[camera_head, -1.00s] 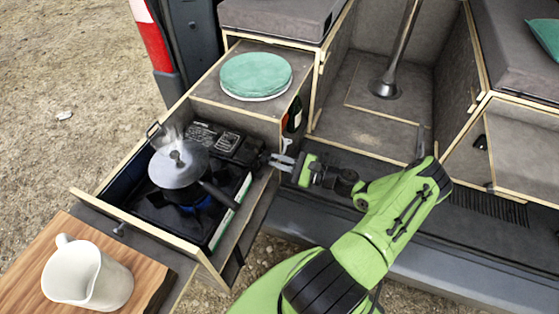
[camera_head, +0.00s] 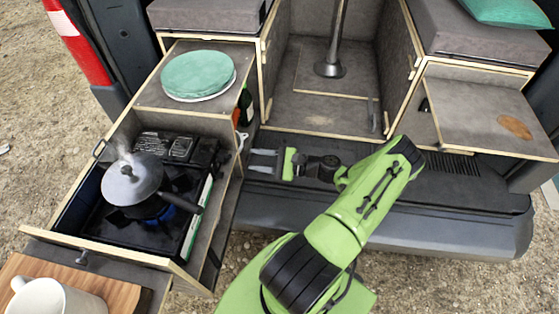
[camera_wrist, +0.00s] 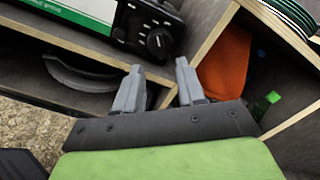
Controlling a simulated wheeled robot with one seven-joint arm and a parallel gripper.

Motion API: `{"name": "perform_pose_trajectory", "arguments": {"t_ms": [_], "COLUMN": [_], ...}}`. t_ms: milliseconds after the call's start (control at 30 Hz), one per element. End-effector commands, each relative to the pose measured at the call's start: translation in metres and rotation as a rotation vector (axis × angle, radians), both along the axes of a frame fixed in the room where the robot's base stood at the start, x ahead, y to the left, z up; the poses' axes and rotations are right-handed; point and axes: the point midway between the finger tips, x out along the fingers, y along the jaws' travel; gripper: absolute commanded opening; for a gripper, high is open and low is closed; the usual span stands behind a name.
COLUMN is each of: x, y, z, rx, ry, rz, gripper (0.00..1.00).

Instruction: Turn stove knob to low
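The camping stove (camera_head: 150,205) sits in the pulled-out drawer at the left, with a lidded, steaming pot (camera_head: 132,180) on its burner. A blue flame shows under the pot. The round black stove knob (camera_wrist: 159,41) is on the dark end panel of the stove in the wrist view, above and beyond my fingers. Its setting is too small to read. My gripper (camera_head: 264,162) is open and empty, to the right of the drawer in the head view. Its two grey fingers (camera_wrist: 158,85) are apart and do not touch the knob.
A drawer wall (camera_head: 225,205) stands between my gripper and the stove. Green plates (camera_head: 198,75) rest on the cabinet top. An orange item (camera_wrist: 224,65) lies in a compartment beside the knob. A white mug (camera_head: 55,297) stands on a wooden board at lower left.

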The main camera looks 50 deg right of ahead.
Motion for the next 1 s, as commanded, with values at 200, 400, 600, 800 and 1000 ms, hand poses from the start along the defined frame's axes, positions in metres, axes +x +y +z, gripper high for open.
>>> {"name": "perform_pose_trajectory", "arguments": {"t_ms": [200,400,600,800,1000], "x": [-0.053,-0.078,-0.081,-0.081,-0.08], "y": [-0.031,-0.045,-0.046,-0.046,-0.046], "z": [-0.001,-0.001,0.0,0.0,0.0], "rx": [-0.003,-0.001,0.0,-0.001,-0.001], "ry": [0.001,0.001,0.001,0.001,0.001], "rz": [-0.005,0.0,0.001,0.002,0.002], "gripper": [0.39,0.39,0.39,0.39,0.39]}}
